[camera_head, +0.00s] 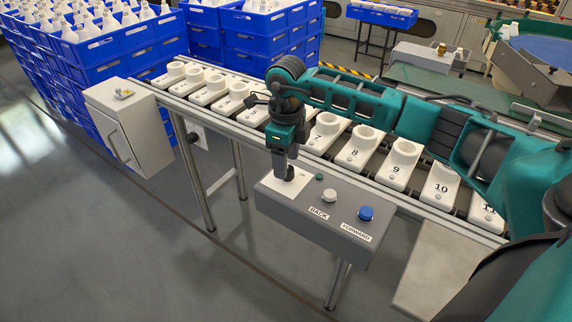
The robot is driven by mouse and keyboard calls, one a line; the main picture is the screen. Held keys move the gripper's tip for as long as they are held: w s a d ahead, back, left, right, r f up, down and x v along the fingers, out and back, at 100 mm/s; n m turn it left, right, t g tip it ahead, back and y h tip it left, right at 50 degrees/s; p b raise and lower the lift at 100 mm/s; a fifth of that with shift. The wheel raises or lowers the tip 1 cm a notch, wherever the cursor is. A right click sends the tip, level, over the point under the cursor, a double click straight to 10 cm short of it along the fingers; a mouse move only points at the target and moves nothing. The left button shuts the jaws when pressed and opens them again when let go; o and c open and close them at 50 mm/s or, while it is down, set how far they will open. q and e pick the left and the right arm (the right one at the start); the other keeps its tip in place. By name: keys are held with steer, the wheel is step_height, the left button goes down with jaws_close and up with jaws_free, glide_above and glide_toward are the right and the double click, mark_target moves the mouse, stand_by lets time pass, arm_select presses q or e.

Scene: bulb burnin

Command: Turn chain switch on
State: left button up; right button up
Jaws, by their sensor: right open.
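A grey control box (300,220) stands in front of the conveyor. On its top are a white plate (272,184), a small dark green lamp or button (320,177), a white button (329,195) near the BACK label (318,213), and a blue button (366,213) near the FORWARD label (356,232). My right gripper (287,174) points down over the white plate, its jaws open. It covers part of the plate, so I cannot make out a switch there or tell whether the fingers touch anything. My left gripper is not in view.
Numbered white sockets (400,165) line the conveyor behind the box. A grey cabinet (130,135) with a small knob on top stands at left. Blue crates (130,55) with white bulbs are stacked at the back left. The floor in front is clear.

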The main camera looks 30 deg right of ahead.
steer(key=shift+f, duration=1)
steer(key=c, duration=1)
